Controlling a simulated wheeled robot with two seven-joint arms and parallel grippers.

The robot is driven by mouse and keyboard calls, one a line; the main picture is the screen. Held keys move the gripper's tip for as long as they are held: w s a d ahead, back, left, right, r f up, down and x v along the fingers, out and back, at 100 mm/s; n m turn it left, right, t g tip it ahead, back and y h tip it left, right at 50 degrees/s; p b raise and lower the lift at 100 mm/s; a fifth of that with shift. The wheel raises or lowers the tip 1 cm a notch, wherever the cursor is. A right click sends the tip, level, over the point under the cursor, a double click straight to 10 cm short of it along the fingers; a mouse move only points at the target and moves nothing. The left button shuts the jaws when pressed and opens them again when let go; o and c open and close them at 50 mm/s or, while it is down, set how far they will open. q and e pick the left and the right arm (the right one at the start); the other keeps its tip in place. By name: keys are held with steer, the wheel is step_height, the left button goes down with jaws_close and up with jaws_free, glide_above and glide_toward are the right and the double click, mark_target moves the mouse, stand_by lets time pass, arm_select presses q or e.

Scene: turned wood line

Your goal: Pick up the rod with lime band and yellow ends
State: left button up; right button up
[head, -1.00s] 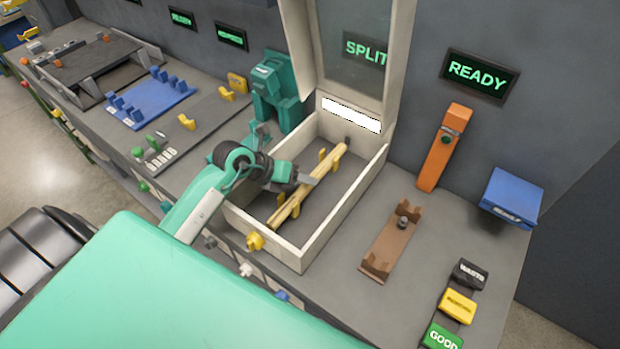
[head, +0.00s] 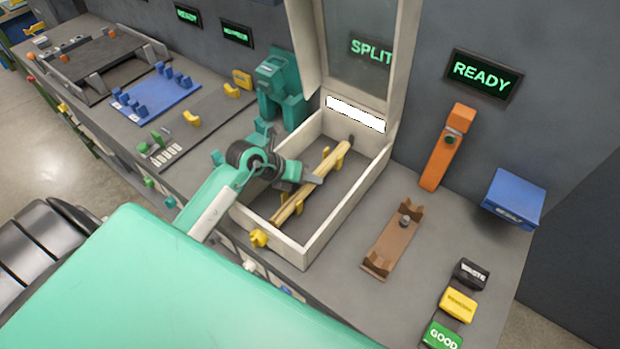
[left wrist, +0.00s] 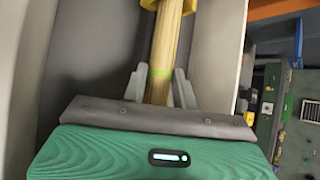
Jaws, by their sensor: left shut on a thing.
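A pale wooden rod (head: 318,178) lies in yellow cradles (head: 296,205) inside an open white box (head: 318,245). The left wrist view shows the rod (left wrist: 167,45) with a lime band (left wrist: 160,72) between my gripper's fingers. Its ends are hard to make out. My left gripper (head: 312,182) reaches over the box's left wall and is shut on the rod near its middle. In the left wrist view the gripper (left wrist: 161,88) has a grey finger on each side of the rod. My right gripper is not in view.
The box's raised lid (head: 350,50) stands at the back, by a teal machine (head: 281,90). A brown cradle (head: 393,240), an orange post (head: 447,148) and a blue box (head: 513,199) are at the right. Labelled blocks (head: 459,305) sit at the front right.

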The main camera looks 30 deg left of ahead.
arm_select(q)
steer(key=shift+r, duration=0.6)
step_height(320, 180, up, 17)
steer(key=b, duration=0.3)
jaws_close()
steer(key=shift+r+b, duration=0.35)
steer(key=shift+r, duration=0.5)
